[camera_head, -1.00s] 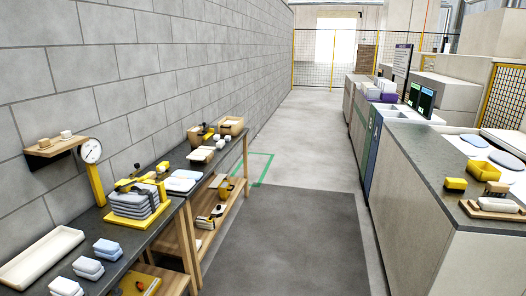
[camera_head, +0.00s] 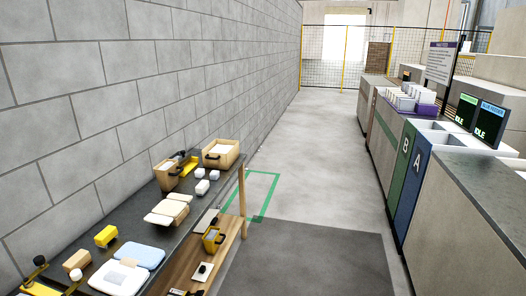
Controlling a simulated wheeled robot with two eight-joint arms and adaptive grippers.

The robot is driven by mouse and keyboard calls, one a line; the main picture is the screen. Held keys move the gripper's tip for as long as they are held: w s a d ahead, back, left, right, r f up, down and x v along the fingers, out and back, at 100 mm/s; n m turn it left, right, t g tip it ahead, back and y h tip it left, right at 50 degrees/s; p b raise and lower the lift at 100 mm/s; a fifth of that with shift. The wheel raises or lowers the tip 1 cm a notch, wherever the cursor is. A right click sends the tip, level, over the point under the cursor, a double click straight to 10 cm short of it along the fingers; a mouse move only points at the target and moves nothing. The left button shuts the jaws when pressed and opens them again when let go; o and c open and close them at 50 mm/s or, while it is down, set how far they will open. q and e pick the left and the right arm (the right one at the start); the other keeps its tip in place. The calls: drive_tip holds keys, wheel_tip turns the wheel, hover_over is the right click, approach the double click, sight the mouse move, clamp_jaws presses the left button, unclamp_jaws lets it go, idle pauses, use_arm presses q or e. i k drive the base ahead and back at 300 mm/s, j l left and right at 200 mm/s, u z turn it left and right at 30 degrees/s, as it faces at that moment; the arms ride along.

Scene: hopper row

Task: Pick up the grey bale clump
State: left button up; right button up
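I cannot make out a grey bale clump for certain in the head view. Small pale blocks (camera_head: 202,187) sit on the dark top of the left bench (camera_head: 190,228), near its far end. They look white to light grey, and I cannot tell if any is a clump. The strapped grey stack on a yellow tray seen earlier is out of view. Neither of my grippers is in view.
The bench also holds a light blue pad (camera_head: 139,255), a yellow block (camera_head: 106,236) and a wooden box (camera_head: 220,153). At right stand hoppers marked A (camera_head: 417,163) and B (camera_head: 405,146), with two screens (camera_head: 490,122). The dark floor mat (camera_head: 305,258) between is clear.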

sight(215, 175)
drive_tip(key=i, duration=2.5)
